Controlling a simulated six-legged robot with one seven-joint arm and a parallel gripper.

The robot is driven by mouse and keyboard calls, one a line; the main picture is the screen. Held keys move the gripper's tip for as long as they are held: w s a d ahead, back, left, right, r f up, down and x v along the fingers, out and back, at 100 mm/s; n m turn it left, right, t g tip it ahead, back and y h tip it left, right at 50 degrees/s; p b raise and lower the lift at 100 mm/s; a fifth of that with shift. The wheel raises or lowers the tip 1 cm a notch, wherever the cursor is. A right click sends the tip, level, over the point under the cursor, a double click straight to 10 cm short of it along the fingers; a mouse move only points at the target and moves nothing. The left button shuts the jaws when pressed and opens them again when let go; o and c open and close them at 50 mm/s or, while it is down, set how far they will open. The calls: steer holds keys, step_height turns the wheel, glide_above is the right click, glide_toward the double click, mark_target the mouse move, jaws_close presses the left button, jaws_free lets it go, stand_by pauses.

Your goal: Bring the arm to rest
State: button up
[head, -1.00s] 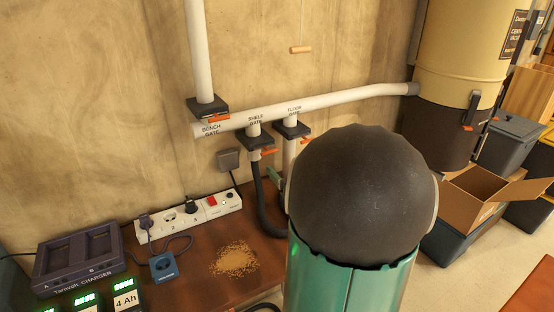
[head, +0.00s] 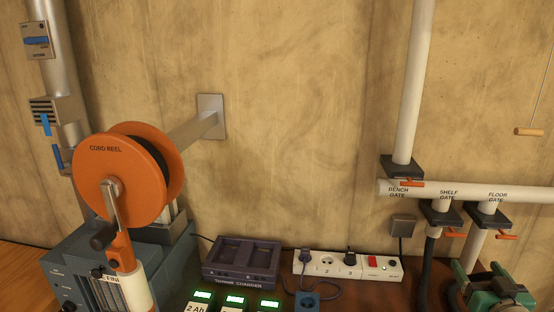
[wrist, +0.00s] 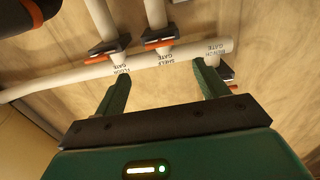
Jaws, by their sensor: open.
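My gripper (wrist: 161,68) shows in the wrist view. Its two green fingers stand wide apart with nothing between them. Beyond the fingers is the white duct pipe (wrist: 60,84) with its floor, shelf and bench gates, seen upside down. The fingertips overlap the pipe in the picture; I cannot tell how far off it is.
In the head view an orange cord reel (head: 118,172) stands at the left. A charger (head: 241,262) and a power strip (head: 345,266) are on the bench. The white pipe (head: 460,190) with orange-handled gates runs along the wall. A wooden pull handle (head: 528,132) hangs at the right.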

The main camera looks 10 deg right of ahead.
steer(key=w+a+r+g, duration=0.1)
steer(key=w+a+g, duration=0.15)
steer(key=a, duration=0.55)
steer(key=w+a+r+g, duration=0.2)
steer(key=a+g, duration=0.1)
steer(key=a, duration=0.5)
steer(key=s+a+f+n+g+y, duration=0.1)
steer(key=s+a+g+y, duration=0.1)
steer(key=s+a, duration=0.4)
steer(key=s+a+f+n+g+y, duration=0.1)
steer(key=s+a+n+g+y, duration=0.1)
steer(key=a, duration=1.1)
steer(key=s+g+y, duration=0.1)
steer(key=s+g, duration=0.1)
steer(key=s, duration=0.1)
steer(key=shift+s+a+f+n+y, duration=0.2)
steer(key=shift+s+a+n+y, duration=0.1)
steer(key=shift+s+a, duration=0.05)
